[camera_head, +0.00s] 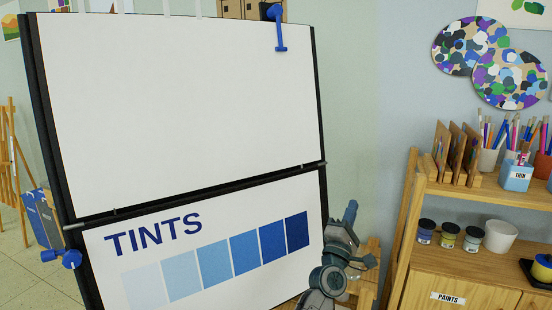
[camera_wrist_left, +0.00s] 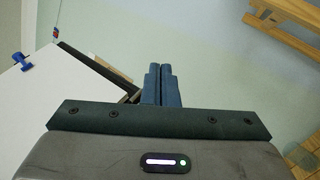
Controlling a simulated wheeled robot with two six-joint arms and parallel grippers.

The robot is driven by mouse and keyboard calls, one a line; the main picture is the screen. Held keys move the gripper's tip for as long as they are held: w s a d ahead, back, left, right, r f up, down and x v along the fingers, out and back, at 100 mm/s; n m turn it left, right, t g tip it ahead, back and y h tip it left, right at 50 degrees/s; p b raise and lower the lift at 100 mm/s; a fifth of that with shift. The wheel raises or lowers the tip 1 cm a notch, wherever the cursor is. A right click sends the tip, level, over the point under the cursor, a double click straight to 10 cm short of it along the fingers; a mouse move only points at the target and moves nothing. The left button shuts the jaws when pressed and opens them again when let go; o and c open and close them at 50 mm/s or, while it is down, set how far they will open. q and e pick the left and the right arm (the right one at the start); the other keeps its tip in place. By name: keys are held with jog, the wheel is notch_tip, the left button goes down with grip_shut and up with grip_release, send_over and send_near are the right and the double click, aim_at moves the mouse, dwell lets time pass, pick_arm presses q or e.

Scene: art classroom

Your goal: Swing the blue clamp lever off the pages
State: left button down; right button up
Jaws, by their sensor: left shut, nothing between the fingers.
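The blue clamp lever (camera_head: 280,32) is at the top right of the flip-chart board in the head view. Its bar hangs down over the upper right corner of the blank white pages (camera_head: 170,95). My left gripper (camera_head: 350,212) is well below it, beside the board's lower right edge. In the left wrist view my left gripper's fingers (camera_wrist_left: 162,85) are together and empty. A blue fitting (camera_wrist_left: 20,61) shows at the white sheet's edge there; I cannot tell whether it is the lever. My right gripper is not in view.
A lower sheet reading TINTS (camera_head: 153,235) has a row of blue squares. Blue knobs (camera_head: 70,259) sit at the board's lower left. A wooden shelf (camera_head: 485,190) with brushes and paint jars stands right. Bare wall lies between board and shelf.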

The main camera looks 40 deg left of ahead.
pick_arm(q)
jog(key=s+a+r+n+y, duration=0.1)
jog(key=a+r+n+y, duration=0.2)
jog(key=r+n+y, duration=1)
jog(key=n+g+y, duration=0.3)
jog(key=n+g, duration=1.4)
jog(key=n, duration=1.5)
send_near(272, 36)
jog(key=shift+n+h, duration=0.3)
jog(key=p+x, duration=0.2)
jog(key=x, duration=0.1)
jog(key=p+x, duration=0.2)
jog(key=x, duration=0.1)
jog(key=shift+s+a, duration=0.1)
jog(key=shift+a, duration=0.35)
jog(key=shift+r, duration=0.25)
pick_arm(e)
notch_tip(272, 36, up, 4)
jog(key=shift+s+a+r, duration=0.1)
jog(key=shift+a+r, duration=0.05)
pick_arm(q)
jog(key=shift+w+p, duration=0.25)
jog(key=shift+p, duration=0.15)
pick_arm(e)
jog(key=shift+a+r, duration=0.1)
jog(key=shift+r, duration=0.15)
